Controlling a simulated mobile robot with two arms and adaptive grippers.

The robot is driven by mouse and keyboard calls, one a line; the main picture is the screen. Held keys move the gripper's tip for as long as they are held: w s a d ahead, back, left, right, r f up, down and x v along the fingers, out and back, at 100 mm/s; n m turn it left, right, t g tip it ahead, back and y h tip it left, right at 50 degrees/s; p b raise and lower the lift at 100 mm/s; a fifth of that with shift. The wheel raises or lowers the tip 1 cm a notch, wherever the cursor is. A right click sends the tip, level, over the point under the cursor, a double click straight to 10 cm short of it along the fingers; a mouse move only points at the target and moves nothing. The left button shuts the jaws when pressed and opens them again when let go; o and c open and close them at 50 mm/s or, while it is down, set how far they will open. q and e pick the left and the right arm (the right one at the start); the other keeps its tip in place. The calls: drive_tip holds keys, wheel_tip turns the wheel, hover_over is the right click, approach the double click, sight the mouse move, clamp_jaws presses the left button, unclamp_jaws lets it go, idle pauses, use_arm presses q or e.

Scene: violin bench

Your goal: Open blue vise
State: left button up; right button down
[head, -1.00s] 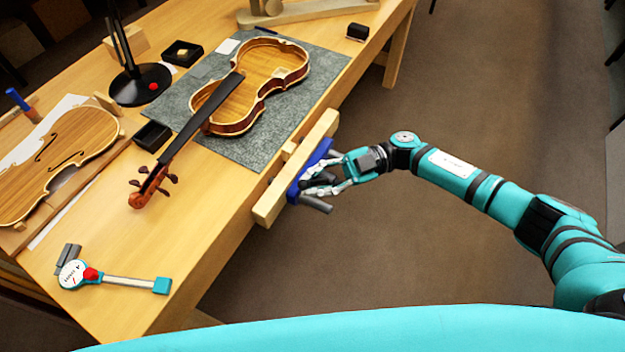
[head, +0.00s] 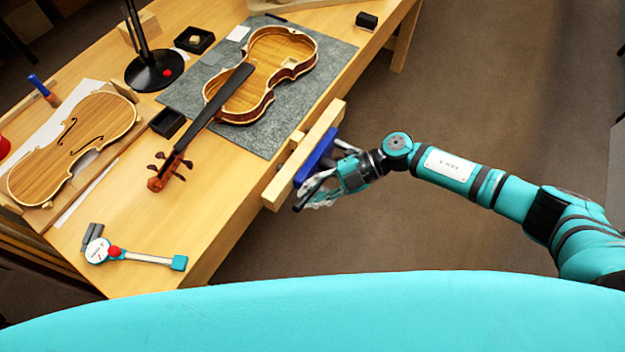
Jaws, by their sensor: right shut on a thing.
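The blue vise (head: 317,157) is mounted at the bench's right edge, with a long wooden jaw (head: 306,153) along its bench side. My right gripper (head: 318,190) is at the outer face of the vise, shut on the dark vise handle (head: 314,183). The fingers partly hide the handle and the vise screw. The gap between the wooden jaw and the bench edge is narrow and partly hidden. My left gripper does not show.
An open violin body (head: 262,75) with its neck lies on a grey mat (head: 188,93). A violin top plate (head: 70,148), a black lamp (head: 153,72) and a dial gauge (head: 98,250) are also on the bench. The floor right of the bench is clear.

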drive_tip(key=shift+f, duration=0.1)
drive_tip(key=c, duration=1.3)
unclamp_jaws()
drive_tip(key=shift+c, duration=0.2)
drive_tip(key=v, duration=1.2)
